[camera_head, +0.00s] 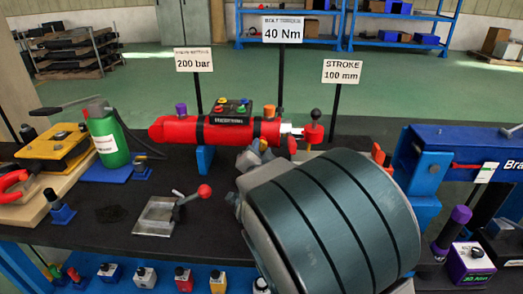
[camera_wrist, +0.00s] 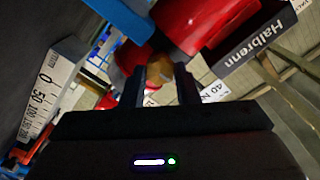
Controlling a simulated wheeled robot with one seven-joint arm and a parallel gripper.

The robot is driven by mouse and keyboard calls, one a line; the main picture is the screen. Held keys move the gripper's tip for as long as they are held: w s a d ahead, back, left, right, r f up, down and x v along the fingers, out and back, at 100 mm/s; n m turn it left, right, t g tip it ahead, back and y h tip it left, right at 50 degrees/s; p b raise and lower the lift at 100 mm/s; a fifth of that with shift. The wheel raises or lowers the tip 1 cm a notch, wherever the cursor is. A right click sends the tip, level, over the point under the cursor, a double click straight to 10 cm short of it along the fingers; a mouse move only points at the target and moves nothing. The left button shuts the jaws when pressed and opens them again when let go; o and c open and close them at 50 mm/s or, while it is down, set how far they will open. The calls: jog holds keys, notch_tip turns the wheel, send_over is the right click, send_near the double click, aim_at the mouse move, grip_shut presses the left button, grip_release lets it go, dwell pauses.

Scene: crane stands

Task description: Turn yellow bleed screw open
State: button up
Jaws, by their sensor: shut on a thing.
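The red cylinder (camera_head: 218,132) lies level on a blue support at the back of the bench. In the wrist view its red body (camera_wrist: 200,20) fills the top. My gripper (camera_wrist: 172,72) is shut on a small yellow-brown piece, the bleed screw (camera_wrist: 158,66), beside the red body. The fingers cover part of the screw, and its turned angle cannot be told. In the head view my big dark arm link hides the fingertips. A purple cap (camera_head: 181,110) and an orange-brown cap (camera_head: 269,111) stand on top of the cylinder.
A box with coloured buttons (camera_head: 230,111) sits above the cylinder. Signs on posts, such as 40 Nm (camera_head: 283,30), stand behind. A clamp with a red-ball lever (camera_head: 160,215), a green bottle (camera_head: 107,138) and a blue frame (camera_head: 465,145) flank my arm.

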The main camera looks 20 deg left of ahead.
jog(key=n+p, duration=0.2)
jog(key=n, duration=0.2)
jog(key=shift+r+n, duration=0.1)
jog(key=shift+n, duration=0.2)
jog(key=n+p, duration=0.2)
jog(key=n, duration=0.3)
jog(key=n+p, duration=0.2)
jog(key=n, duration=0.3)
jog(key=shift+n+p, duration=0.35)
jog(key=shift+n, duration=0.05)
jog(key=shift+a+n+p, duration=0.1)
jog(key=shift+n+p, duration=0.65)
jog(key=shift+n, duration=1.05)
jog(key=shift+s, duration=0.1)
jog(key=o, duration=1)
jog(key=v, duration=1.3)
jog(key=shift+s, duration=0.4)
